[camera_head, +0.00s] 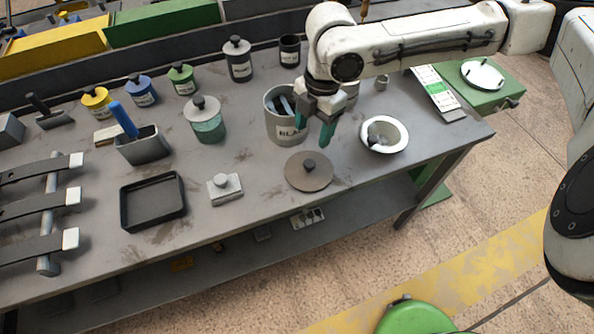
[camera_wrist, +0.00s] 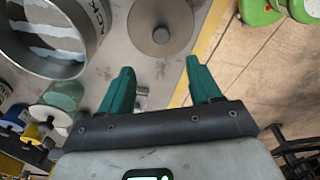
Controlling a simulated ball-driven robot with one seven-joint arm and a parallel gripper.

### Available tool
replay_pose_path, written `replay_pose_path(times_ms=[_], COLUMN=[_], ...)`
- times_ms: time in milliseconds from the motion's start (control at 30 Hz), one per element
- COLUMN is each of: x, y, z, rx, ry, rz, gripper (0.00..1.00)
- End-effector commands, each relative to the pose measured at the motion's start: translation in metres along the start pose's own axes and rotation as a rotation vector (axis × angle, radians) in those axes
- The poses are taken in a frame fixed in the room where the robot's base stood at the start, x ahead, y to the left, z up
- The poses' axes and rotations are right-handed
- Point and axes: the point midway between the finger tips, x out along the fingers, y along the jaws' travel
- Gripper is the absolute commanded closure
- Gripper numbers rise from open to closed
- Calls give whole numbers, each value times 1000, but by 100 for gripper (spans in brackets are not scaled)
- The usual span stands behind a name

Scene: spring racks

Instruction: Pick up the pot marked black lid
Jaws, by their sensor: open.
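A grey pot (camera_head: 282,125) with a label that starts "BLA" stands open on the bench, partly behind my gripper. In the wrist view the pot (camera_wrist: 93,22) is at the upper left, its label ending "ACK", with dark and pale streaks inside. A flat round brownish-grey lid (camera_head: 308,172) with a dark centre knob lies on the bench in front of the pot. In the wrist view the lid (camera_wrist: 160,30) is at the top centre, beyond my fingertips. My gripper (camera_head: 314,125) has teal fingers, spread and empty, above the bench between pot and lid; both fingers show in the wrist view (camera_wrist: 158,75).
A white bowl (camera_head: 385,134) stands right of the lid, near the bench's right end. A grey block with a knob (camera_head: 224,188) and a black tray (camera_head: 153,200) lie to the left. A teal lidded jar (camera_head: 208,120) stands left of the pot.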

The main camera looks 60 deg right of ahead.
Motion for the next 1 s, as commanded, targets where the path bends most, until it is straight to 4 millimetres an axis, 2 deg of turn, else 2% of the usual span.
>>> replay_pose_path(times_ms=[333,567,833,1000], x=[45,60,97,108], y=[-3,-3,-4,-4], z=[4,4,7,7], rx=[6,4,4,3], ry=[-2,-4,-3,-4], rz=[-10,-8,-8,-7], gripper=[37,37,37,37])
